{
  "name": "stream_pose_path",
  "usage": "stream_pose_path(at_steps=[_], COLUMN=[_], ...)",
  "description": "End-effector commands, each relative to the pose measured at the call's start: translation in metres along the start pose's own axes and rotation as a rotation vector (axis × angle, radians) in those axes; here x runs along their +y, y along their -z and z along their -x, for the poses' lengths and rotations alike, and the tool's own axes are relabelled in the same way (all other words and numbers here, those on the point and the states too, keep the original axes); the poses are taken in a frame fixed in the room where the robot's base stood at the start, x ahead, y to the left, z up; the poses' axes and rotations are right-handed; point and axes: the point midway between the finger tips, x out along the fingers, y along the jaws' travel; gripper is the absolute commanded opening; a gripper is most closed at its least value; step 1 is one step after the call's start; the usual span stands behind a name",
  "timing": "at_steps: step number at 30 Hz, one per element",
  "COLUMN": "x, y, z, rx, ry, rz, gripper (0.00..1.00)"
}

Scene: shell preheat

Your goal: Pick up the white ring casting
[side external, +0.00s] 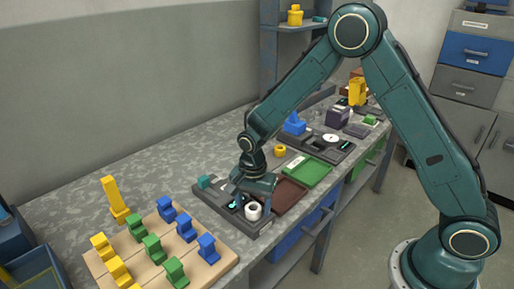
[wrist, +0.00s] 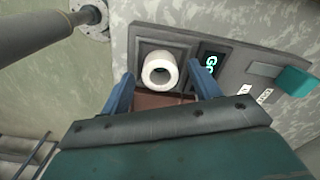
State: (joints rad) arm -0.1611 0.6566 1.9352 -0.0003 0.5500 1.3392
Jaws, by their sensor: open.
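The white ring casting (side external: 253,211) stands at the front end of a dark grey station (side external: 262,229), with its round hole facing up. In the wrist view the ring (wrist: 160,70) sits in a square recess of the station (wrist: 145,36), its dark bore visible. My gripper (side external: 252,203) is low over this end of the station. In the wrist view the blue fingers of my gripper (wrist: 162,80) are open, one on each side of the ring. Gaps show between the ring and both fingers. How far the fingertips reach down beside the ring is hard to tell.
A lit display (wrist: 212,66) and a teal block (wrist: 295,81) are on the same station. A wooden board (side external: 140,256) with several coloured blocks stands at front left. A brown tray (side external: 290,192), a green tray (side external: 311,169) and a yellow ring (side external: 280,151) lie behind.

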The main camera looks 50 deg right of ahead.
Motion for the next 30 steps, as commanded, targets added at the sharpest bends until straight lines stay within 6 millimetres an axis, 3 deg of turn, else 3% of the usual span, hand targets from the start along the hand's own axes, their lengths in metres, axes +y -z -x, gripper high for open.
stream_pose_path(at_steps=[11,12,19,30], x=[-0.0002,-0.0002,-0.0002,-0.0005], y=[0.0,0.0001,0.0001,0.0001], z=[0.0005,0.0005,0.0006,0.0026], rx=[0.0,0.0,0.0,0.0], ry=[0.001,0.001,0.001,0.002], rz=[0.0,0.0,0.0,0.0], gripper=[0.62,0.6,0.15,0.13])
